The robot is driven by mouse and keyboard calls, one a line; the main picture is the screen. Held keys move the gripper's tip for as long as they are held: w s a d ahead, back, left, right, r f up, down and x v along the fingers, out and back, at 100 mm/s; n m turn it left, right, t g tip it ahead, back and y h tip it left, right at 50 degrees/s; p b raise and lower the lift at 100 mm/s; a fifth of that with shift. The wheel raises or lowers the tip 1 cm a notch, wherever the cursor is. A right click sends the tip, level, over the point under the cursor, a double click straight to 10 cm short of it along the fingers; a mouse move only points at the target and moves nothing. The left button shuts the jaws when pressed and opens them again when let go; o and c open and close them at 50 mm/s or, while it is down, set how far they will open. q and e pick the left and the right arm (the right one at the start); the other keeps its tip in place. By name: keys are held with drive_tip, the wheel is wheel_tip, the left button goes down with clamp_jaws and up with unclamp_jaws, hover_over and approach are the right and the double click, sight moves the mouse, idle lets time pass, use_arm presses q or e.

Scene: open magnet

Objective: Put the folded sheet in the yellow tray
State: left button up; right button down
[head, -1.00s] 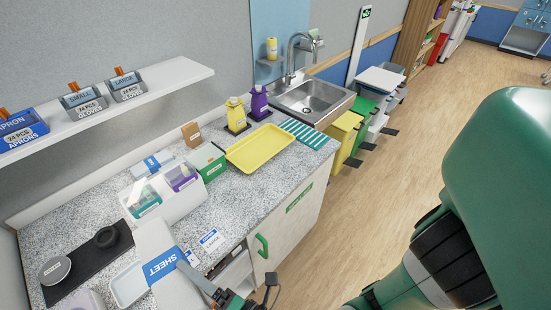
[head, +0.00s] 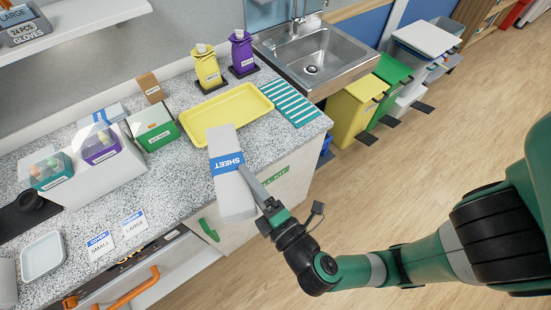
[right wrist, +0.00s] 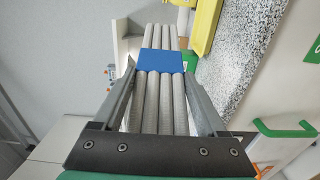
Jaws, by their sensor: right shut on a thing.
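The folded sheet (head: 231,190) is a long pale grey bundle with a blue band marked SHEET. My right gripper (head: 262,196) is shut on its near end and holds it raised over the counter's front edge. In the right wrist view the sheet (right wrist: 160,100) shows its folded layers between the two fingers of the gripper (right wrist: 165,105). The yellow tray (head: 228,110) lies on the counter just beyond the sheet's far end and looks empty. In the head view the sheet's far end appears close to the tray's front rim; the gap cannot be told. My left gripper is not in view.
A teal striped mat (head: 290,102) lies right of the tray. A yellow bottle (head: 208,68) and a purple bottle (head: 242,53) stand behind it. A green-and-white box (head: 152,127) stands to its left. The sink (head: 318,55) is beyond the mat.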

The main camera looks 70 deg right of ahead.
drive_tip(key=shift+w+a, duration=0.15)
drive_tip(key=shift+a, duration=0.05)
drive_tip(key=s+d+f, duration=0.1)
drive_tip(key=d+f, duration=0.3)
drive_tip(key=d, duration=0.3)
drive_tip(key=s+d+f+b, duration=0.1)
drive_tip(key=d+f, duration=0.4)
drive_tip(key=d, duration=0.1)
drive_tip(key=shift+s+d+f, duration=0.3)
drive_tip(key=shift+s+d, duration=0.1)
drive_tip(key=shift+d+f+b, duration=0.1)
drive_tip(key=shift+f+b, duration=1.65)
drive_tip(key=shift+f, duration=0.1)
unclamp_jaws()
